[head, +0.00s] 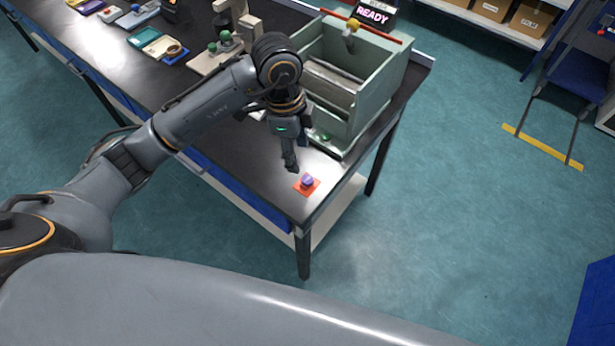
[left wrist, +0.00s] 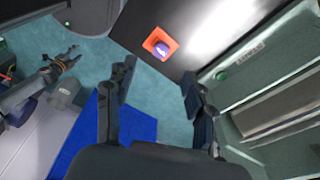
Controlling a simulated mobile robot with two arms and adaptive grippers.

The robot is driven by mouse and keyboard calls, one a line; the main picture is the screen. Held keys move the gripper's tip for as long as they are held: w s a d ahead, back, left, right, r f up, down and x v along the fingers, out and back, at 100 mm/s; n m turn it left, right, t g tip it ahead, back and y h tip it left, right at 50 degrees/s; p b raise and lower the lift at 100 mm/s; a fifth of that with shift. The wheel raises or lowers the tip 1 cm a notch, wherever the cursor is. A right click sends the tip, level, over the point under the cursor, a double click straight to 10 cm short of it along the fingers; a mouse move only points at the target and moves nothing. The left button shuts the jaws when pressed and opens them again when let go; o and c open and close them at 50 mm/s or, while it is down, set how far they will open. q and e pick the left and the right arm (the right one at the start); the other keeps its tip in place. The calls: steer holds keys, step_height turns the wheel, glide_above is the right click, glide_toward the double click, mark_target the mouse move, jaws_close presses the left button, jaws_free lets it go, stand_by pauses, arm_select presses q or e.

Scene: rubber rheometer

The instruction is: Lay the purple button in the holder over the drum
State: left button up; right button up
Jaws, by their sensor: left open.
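The purple button (head: 307,181) sits on an orange-red square (head: 316,187) near the table's front corner. In the left wrist view the button (left wrist: 162,50) lies beyond the fingertips, roughly between them. My left gripper (head: 299,156) is open and empty, pointing down a little behind the button and apart from it. The green machine (head: 374,100) stands behind the button, with a pale drum-like part (head: 330,84) inside its open top. I cannot clearly make out the holder over the drum. My right gripper (left wrist: 66,60) shows small at the left of the left wrist view; its jaw state is unclear.
A sign reading READY (head: 373,14) stands behind the machine, near a yellow knob (head: 352,24). A green button (head: 326,136) is low on the machine's front. Small devices, including a teal one (head: 147,38), stand on the black table (head: 257,172) at left. Floor in front is clear.

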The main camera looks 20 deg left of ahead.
arm_select(q)
glide_above(307, 179)
steer(key=a, duration=0.1)
steer(key=f, duration=0.4)
steer(key=shift+s+a+f+p, duration=0.1)
steer(key=shift+s+a+p, duration=0.1)
steer(key=shift+p, duration=0.1)
steer(key=shift+d+f, duration=0.1)
steer(key=shift+f, duration=0.15)
steer(key=f+p, duration=0.1)
steer(key=d+f+p, duration=0.1)
steer(key=f, duration=0.1)
steer(key=shift+w+f, duration=0.2)
steer(key=shift+f, duration=0.6)
steer(key=c, duration=0.9)
